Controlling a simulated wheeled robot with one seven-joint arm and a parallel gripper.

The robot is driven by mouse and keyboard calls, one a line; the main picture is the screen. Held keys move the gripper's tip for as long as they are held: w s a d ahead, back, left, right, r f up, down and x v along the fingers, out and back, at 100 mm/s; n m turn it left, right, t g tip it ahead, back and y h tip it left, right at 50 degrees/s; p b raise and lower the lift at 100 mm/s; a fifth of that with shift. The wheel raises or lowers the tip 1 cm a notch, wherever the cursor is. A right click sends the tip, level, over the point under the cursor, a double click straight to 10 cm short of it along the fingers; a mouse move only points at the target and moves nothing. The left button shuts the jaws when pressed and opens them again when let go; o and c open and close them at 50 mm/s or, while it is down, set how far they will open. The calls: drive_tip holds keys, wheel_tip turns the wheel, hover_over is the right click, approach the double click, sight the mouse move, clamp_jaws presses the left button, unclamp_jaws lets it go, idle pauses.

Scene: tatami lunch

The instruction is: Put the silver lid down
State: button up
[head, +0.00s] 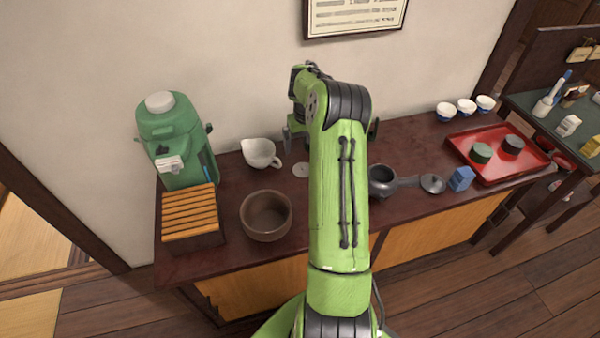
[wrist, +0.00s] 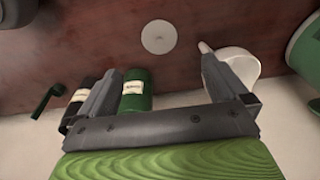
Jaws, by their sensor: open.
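A pale grey flat disc (head: 301,170) with a small mark at its centre lies on the dark counter, left of my arm; it looks like the silver lid. It also shows in the wrist view (wrist: 159,37), flat and apart from my fingers. My gripper (wrist: 160,62) is open, its fingers spread with nothing held between them. In the head view my arm hides most of the gripper.
In the wrist view a green canister (wrist: 136,92) and a dark canister (wrist: 78,100) stand by the left finger, and a white pitcher (wrist: 238,68) by the right. A grey teapot (head: 382,180), small knobbed lid (head: 432,184) and red tray (head: 462,142) lie right.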

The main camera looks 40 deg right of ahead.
drive_tip(key=b, duration=0.1)
hover_over(303, 166)
drive_tip(key=a, duration=0.1)
drive_tip(key=f, duration=0.4)
drive_tip(key=s+f, duration=0.1)
drive_tip(key=f, duration=0.1)
drive_tip(key=shift+f, duration=0.2)
drive_tip(key=f, duration=0.2)
drive_tip(key=f+b, duration=0.1)
drive_tip(key=f, duration=0.2)
drive_tip(key=shift+w+d+f+b, duration=0.35)
drive_tip(key=shift+w+d, duration=0.05)
drive_tip(key=shift+r, duration=0.1)
drive_tip(key=c, duration=1.2)
